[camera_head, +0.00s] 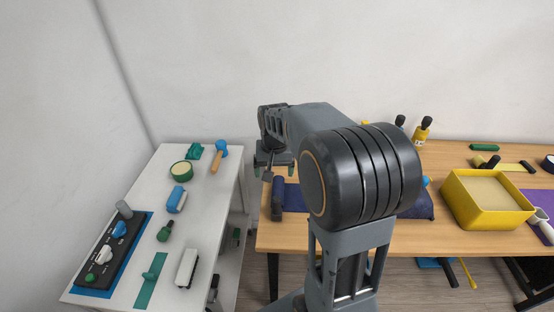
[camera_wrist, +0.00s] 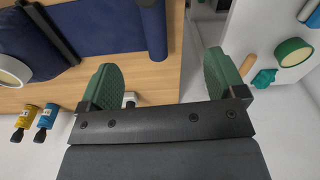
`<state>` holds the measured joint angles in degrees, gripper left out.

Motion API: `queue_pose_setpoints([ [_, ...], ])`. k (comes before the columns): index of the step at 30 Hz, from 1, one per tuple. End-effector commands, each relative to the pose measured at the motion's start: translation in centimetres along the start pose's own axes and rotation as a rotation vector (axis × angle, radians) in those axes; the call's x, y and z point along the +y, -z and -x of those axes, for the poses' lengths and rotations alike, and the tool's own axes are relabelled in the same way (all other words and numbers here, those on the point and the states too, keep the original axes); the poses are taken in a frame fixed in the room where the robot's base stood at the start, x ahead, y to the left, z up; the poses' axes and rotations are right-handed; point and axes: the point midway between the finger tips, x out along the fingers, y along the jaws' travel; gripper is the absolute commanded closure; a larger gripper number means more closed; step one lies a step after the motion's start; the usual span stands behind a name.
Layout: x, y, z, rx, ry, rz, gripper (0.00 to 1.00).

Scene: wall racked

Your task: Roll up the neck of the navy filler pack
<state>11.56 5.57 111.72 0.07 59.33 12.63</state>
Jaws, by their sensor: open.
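The navy filler pack lies on the wooden table, its body (camera_head: 420,207) partly hidden behind my arm. In the wrist view its flat neck (camera_wrist: 100,28) stretches toward the table's edge and ends in a navy roll (camera_wrist: 153,32). The roll also shows in the head view (camera_head: 277,198), near the table's left edge. A dark bar (camera_wrist: 47,32) lies across the pack between body and neck. My gripper (camera_wrist: 160,78) is open with green finger pads and nothing between them. It also shows in the head view (camera_head: 273,168), above the table's left end, apart from the roll.
A yellow bin (camera_head: 487,220) stands on the wooden table at right. Bottles (camera_wrist: 22,120) stand near the back edge. A white table (camera_head: 210,225) at left holds a control box (camera_head: 112,245), a green tape roll (camera_head: 181,171) and tools. A gap separates the tables.

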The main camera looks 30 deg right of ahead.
Motion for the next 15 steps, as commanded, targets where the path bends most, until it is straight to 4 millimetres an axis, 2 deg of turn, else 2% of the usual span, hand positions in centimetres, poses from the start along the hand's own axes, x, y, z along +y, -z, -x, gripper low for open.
queue_pose_setpoints([
  [3, 0.8, 2.1, -0.7, -0.035, -0.010, -0.058, 0.11],
  [6, 1.0, 2.9, -1.5, -0.051, -0.015, -0.083, 0.11],
  [11, 1.1, 3.3, -3.1, -0.060, -0.018, -0.095, 0.11],
  [15, 1.1, 3.0, -5.5, -0.062, -0.018, -0.093, 0.11],
])
